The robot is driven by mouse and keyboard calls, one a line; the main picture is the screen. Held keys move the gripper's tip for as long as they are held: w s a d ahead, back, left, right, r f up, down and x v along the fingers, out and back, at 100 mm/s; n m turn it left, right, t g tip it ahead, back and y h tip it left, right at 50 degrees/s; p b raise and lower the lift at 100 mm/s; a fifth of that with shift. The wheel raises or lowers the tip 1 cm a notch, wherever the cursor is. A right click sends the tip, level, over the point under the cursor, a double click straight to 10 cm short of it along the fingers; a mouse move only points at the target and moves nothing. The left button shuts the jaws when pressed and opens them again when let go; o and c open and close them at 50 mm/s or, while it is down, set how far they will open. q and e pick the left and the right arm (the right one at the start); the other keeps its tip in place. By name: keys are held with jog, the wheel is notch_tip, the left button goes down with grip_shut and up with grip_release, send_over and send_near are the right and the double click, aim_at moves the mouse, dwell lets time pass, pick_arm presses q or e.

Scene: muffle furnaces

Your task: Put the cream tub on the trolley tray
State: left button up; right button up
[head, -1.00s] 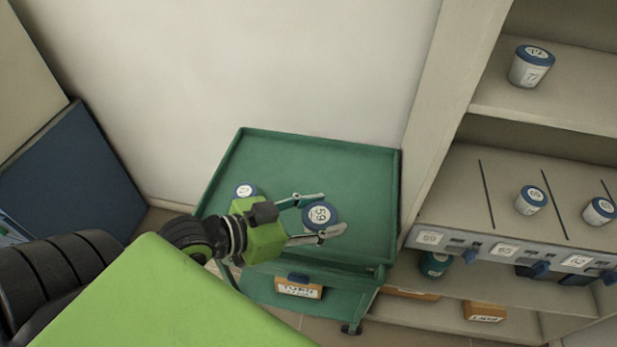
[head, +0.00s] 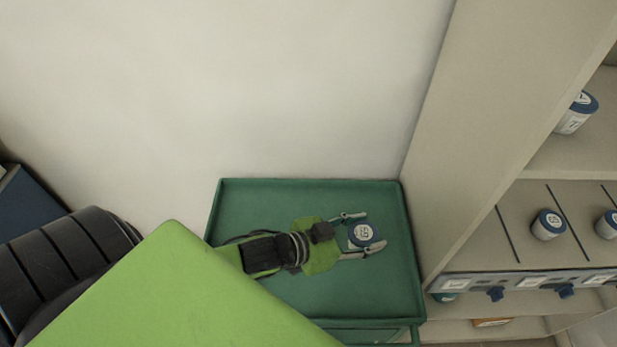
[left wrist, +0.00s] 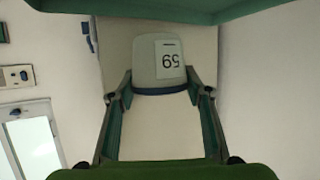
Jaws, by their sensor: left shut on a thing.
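The tray's green edge (left wrist: 130,12) crosses the top of that view. I cannot tell whether the tub's base touches the tray. My right gripper is not in view.
A shelf unit (head: 470,130) stands against the tray's right side. It holds blue-lidded tubs (head: 548,224) in marked lanes and another tub (head: 576,113) higher up. A plain wall (head: 230,90) is behind the tray. The tray's back and front right are clear.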

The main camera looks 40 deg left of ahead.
pick_arm(q)
jog(key=shift+s+d+f, duration=0.1)
jog(key=shift+d+f, duration=0.15)
jog(key=shift+d, duration=0.25)
notch_tip(320, 180, down, 5)
jog(key=shift+f, duration=0.1)
notch_tip(320, 180, down, 4)
jog(key=shift+d+r, duration=0.1)
jog(key=shift+f, duration=0.3)
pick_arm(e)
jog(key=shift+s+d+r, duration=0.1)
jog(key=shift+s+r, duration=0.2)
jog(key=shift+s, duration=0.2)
pick_arm(q)
jog(key=shift+f, duration=0.15)
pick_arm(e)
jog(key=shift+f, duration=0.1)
